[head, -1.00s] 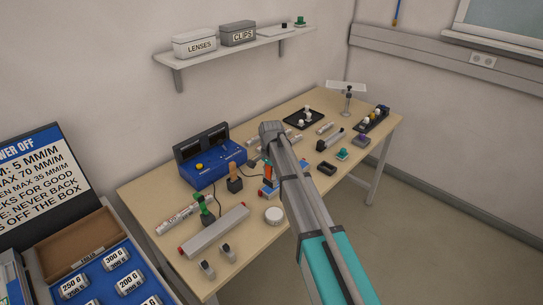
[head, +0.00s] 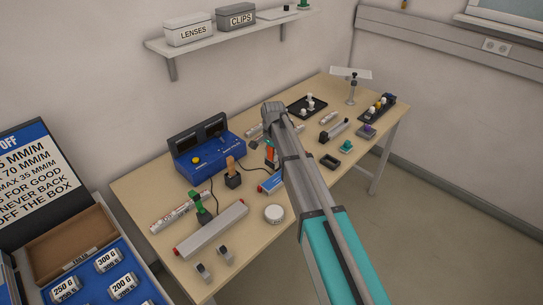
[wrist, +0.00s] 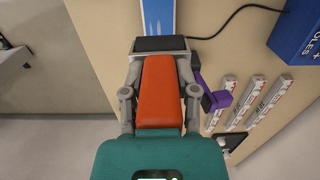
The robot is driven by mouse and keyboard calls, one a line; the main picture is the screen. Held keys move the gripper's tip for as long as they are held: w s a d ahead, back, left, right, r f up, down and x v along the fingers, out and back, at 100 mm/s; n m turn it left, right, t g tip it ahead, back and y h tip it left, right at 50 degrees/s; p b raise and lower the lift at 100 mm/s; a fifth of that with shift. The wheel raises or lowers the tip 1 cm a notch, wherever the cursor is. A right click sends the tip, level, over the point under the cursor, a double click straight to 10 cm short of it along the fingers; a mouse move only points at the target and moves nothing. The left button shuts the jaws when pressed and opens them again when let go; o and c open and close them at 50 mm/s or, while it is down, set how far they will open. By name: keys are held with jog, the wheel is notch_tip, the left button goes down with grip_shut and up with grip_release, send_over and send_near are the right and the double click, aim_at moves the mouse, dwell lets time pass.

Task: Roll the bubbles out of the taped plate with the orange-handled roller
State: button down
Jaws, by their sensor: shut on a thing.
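The orange-handled roller (wrist: 160,95) is held between the fingers of my gripper (wrist: 160,78). Its dark roller head (wrist: 159,44) is beyond the fingertips, at the near end of a blue strip with a pale edge (wrist: 158,18), which looks like the taped plate. I cannot tell whether the roller touches it. In the head view, a bit of the orange handle (head: 270,150) shows beside my arm, above the blue plate (head: 269,184). My arm hides the rest of the plate and most of my gripper.
A blue box with dark displays (head: 207,150) stands at the back left, its cable running across the table. An orange-topped block (head: 232,172), a white round puck (head: 274,213) and a long grey bar (head: 212,230) are nearby. A purple object (wrist: 215,98) lies close right of my gripper.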

jog(key=shift+f, duration=0.1)
jog(key=shift+w+d+f+b, duration=0.1)
jog(key=shift+d+f+b, duration=0.1)
jog(key=shift+f+b, duration=0.2)
